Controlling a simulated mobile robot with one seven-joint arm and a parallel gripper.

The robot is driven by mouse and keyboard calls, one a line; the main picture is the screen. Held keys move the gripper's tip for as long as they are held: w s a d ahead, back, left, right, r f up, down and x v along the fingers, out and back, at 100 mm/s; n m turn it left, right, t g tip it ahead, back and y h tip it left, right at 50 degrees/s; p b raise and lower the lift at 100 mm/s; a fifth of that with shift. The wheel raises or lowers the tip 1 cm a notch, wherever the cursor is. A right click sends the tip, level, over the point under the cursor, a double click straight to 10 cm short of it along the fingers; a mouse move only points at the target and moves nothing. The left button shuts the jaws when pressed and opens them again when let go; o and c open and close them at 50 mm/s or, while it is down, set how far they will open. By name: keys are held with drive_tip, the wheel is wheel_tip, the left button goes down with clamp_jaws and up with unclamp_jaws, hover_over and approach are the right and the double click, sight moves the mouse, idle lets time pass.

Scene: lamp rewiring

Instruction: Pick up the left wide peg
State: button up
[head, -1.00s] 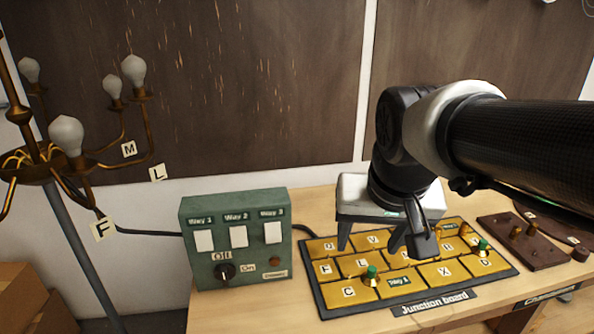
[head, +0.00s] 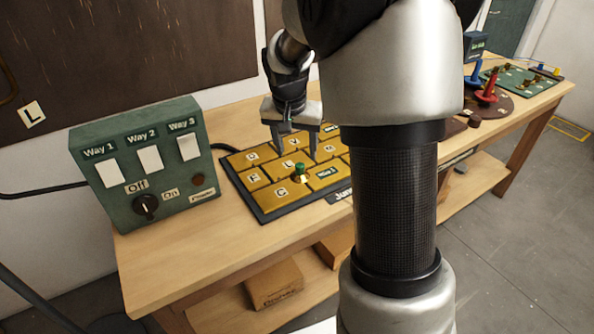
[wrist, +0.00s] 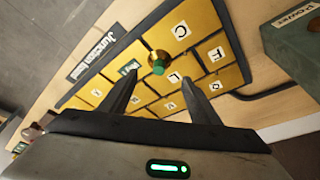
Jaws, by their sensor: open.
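The left wide peg (head: 300,170), brass with a green top, stands on the yellow-tiled junction board (head: 250,205) near the C and L tiles. In the wrist view the peg (wrist: 158,64) appears just beyond my fingertips, roughly centred between them. My gripper (head: 296,155) is open and empty, pointing down over the board just behind the peg in the head view. In the wrist view its two fingers (wrist: 160,78) are spread wide, with a gap to the peg. My arm hides the right part of the board in the head view.
A green switch box (head: 150,172) with several white switches stands left of the board, its cable running behind. At the far right of the table (head: 240,262) are a red peg-like piece (head: 487,90), a blue one (head: 476,72) and a green board (head: 520,82).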

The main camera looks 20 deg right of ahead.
sight(300, 166)
drive_tip(key=x, duration=0.4)
drive_tip(key=shift+b+x, duration=0.35)
drive_tip(key=shift+x, duration=2.35)
drive_tip(key=shift+w+d+r, duration=0.1)
drive_tip(key=shift+w+d, duration=0.05)
drive_tip(key=shift+d, duration=0.05)
drive_tip(key=c, duration=1.3)
